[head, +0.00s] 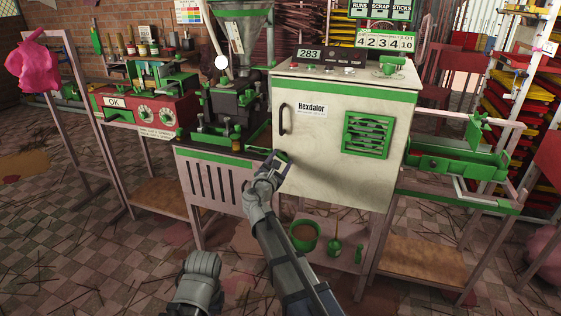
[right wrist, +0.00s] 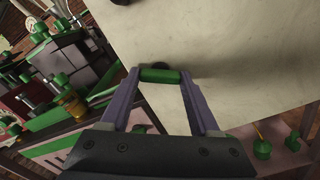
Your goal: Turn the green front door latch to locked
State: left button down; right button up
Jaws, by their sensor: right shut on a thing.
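The green latch (right wrist: 160,75) is a short bar on the cream front door (right wrist: 225,60). In the right wrist view it lies crosswise between the purple fingertips of my right gripper (head: 279,158), which is shut on it. A dark round part shows just behind the latch. In the head view the gripper is at the lower left of the cabinet door (head: 318,165), below the black door handle (head: 282,118), and mostly hides the latch. Whether the latch stands at locked cannot be told.
The cream cabinet carries a green louvred vent (head: 367,135) and a control panel on top. A red control box (head: 150,113) and extruder parts stand to the left. A green pot (head: 303,236) sits on the shelf below. Thin sticks litter the checkered floor.

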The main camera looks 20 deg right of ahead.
jog(key=c, duration=0.4)
jog(key=shift+c, duration=0.2)
jog(key=shift+m, duration=0.4)
jog(key=m, duration=0.2)
jog(key=shift+m, duration=0.4)
jog(key=m, duration=0.4)
jog(key=shift+m, duration=0.3)
jog(key=m, duration=0.4)
jog(key=shift+m, duration=1.8)
jog(key=o, duration=1.4)
jog(key=shift+c, duration=0.2)
